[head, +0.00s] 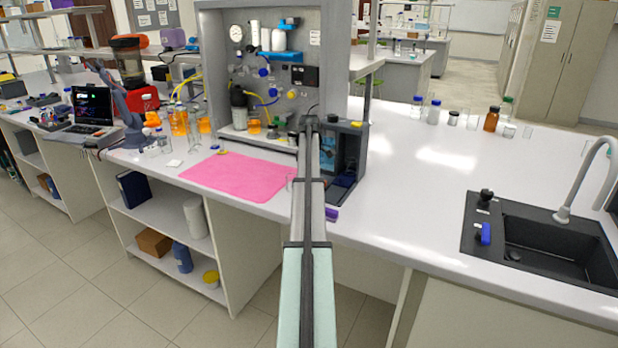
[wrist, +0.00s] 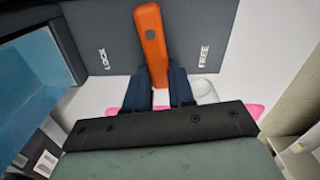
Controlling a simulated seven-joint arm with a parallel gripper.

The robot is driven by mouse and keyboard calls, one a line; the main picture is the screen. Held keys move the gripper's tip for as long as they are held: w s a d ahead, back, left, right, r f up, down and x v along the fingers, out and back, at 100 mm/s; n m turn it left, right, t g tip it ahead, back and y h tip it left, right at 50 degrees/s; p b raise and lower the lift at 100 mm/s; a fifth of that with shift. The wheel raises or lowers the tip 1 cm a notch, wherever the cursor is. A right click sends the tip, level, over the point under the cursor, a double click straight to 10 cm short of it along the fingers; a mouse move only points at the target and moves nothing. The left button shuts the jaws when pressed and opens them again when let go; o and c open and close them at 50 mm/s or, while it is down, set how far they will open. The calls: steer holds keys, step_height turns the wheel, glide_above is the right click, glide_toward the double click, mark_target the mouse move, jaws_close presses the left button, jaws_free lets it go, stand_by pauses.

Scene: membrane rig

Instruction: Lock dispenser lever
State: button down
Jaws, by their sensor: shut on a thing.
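The orange dispenser lever (wrist: 151,42) shows in the wrist view against a dark grey panel (wrist: 190,35). The panel has the word LOCK to the lever's left and FREE to its right. The lever lies between the two words, slightly tilted. My gripper (wrist: 161,92) has its two dark blue fingers shut on the lever's near end. In the head view the dark dispenser housing (head: 353,132) stands at the right side of the grey rig. There my own arm reaches to it and hides the lever and the fingers.
A pink mat (head: 235,173) lies on the bench left of my arm. Amber bottles (head: 180,122) stand farther left. Several small bottles stand at the back right, and a black sink (head: 540,240) is at the right. The white bench between is clear.

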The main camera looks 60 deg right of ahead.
steer(key=m, duration=0.1)
steer(key=d+m, duration=0.1)
steer(key=m, duration=0.1)
steer(key=shift+d+m, duration=0.25)
steer(key=shift+m, duration=0.05)
steer(key=shift+s+d+m, duration=0.15)
steer(key=shift+d+m, duration=0.25)
steer(key=shift+m, duration=0.65)
steer(key=shift+s+d+m, duration=0.1)
steer(key=shift+d+m, duration=0.25)
steer(key=shift+m, duration=0.7)
steer(key=c, duration=1)
jaws_free()
steer(key=shift+o, duration=0.2)
steer(key=shift+r, duration=0.15)
step_height(320, 180, up, 14)
steer(key=shift+f, duration=0.2)
